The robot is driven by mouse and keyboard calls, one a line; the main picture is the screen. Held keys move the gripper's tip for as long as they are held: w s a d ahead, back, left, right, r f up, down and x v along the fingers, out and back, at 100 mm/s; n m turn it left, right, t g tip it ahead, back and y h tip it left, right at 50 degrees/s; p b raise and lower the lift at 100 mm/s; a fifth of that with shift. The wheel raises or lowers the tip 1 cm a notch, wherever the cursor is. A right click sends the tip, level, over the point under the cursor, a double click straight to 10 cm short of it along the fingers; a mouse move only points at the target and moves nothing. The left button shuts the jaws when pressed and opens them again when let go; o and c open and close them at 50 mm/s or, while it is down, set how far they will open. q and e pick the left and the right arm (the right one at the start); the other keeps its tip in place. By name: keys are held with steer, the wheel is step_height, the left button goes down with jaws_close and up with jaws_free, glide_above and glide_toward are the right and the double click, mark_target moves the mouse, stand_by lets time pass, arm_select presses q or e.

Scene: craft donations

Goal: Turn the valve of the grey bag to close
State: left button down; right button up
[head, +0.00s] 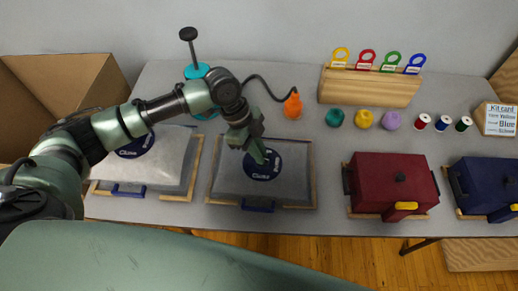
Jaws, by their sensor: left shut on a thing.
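The grey bag (288,180) lies flat in a wooden frame, with a round dark blue valve (262,172) near its top middle. The valve's face carries white lettering that looks turned and is too small to read surely. My left gripper (259,156) reaches down over this valve with its fingers shut on it. The fingers hide part of the valve, so its exact setting cannot be told. A blue clip (257,206) sits at the bag's front edge. My right gripper is out of view.
A paler bag (165,168) with a similar valve lies to the left. A teal pump (195,71) stands behind, and a black hose runs to an orange piece (293,106). Red (392,181) and navy (487,183) boxes stand right. A cardboard box (70,90) is at far left.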

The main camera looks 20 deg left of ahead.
arm_select(q)
steer(key=m, duration=0.1)
steer(key=m+g, duration=0.1)
steer(key=m, duration=0.1)
steer(key=shift+w+d+r, duration=0.1)
steer(key=shift+w, duration=0.1)
steer(key=m+g, duration=0.1)
steer(key=m, duration=0.1)
steer(key=shift+w+m+y, duration=0.1)
steer(key=shift+m+y, duration=0.2)
steer(key=shift+y, duration=0.1)
steer(key=m, duration=0.2)
steer(key=m+g+y+b, duration=0.1)
steer(key=m, duration=0.1)
steer(key=shift+w+d, duration=0.15)
steer(key=shift+d, duration=0.05)
steer(key=shift+d+m+g+y, duration=0.1)
steer(key=shift+m+g+y, duration=0.4)
steer(key=shift+m, duration=1.1)
steer(key=shift+m+y+b, duration=0.3)
steer(key=shift+m+b, duration=0.1)
steer(key=shift+m, duration=0.2)
steer(key=c, duration=1.5)
jaws_free()
steer(key=b+v, duration=0.1)
steer(key=v, duration=0.6)
steer(key=shift+r, duration=0.3)
